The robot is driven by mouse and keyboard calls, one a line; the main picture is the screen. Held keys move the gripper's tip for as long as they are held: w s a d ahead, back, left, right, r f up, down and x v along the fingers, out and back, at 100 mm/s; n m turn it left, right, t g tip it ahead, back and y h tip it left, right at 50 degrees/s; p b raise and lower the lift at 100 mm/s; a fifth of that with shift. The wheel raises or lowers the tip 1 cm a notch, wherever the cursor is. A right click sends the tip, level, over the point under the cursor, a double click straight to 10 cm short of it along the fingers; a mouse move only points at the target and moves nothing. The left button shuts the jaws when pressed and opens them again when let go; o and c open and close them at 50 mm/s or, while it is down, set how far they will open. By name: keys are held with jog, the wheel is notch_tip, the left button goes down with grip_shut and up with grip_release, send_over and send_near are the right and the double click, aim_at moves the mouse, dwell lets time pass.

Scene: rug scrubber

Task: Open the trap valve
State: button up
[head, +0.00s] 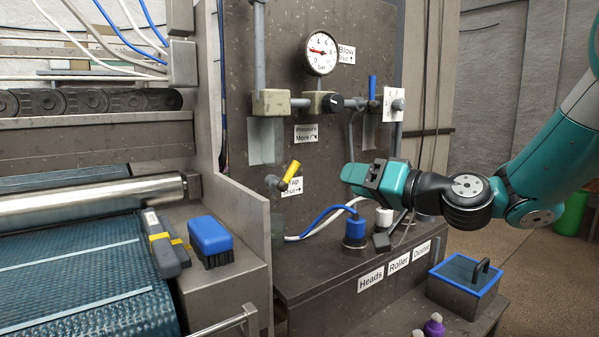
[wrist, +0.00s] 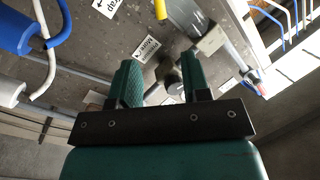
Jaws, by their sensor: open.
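The trap valve (head: 280,184) is on the upright grey panel in the head view. Its yellow handle (head: 292,170) slants up and to the right, above a white label (head: 292,187) that it partly covers. In the wrist view, the yellow handle (wrist: 160,9) shows at the top edge, with the trap label (wrist: 107,6) left of it. My gripper (head: 350,175) is to the right of the handle, apart from it. In the wrist view its two green fingers stand apart with nothing held between them (wrist: 160,78).
A pressure gauge (head: 321,53), a blue-handled valve (head: 373,87) and a black knob (head: 332,103) are higher on the panel. Blue and white hoses with plugs (head: 354,229) stand on the ledge below. A blue brush (head: 210,237) lies left, beyond a metal partition (head: 245,205).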

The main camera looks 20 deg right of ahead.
aim_at(296, 169)
jog(key=p+x, duration=0.2)
jog(key=x, duration=1.2)
jog(key=shift+c, duration=0.3)
grip_shut()
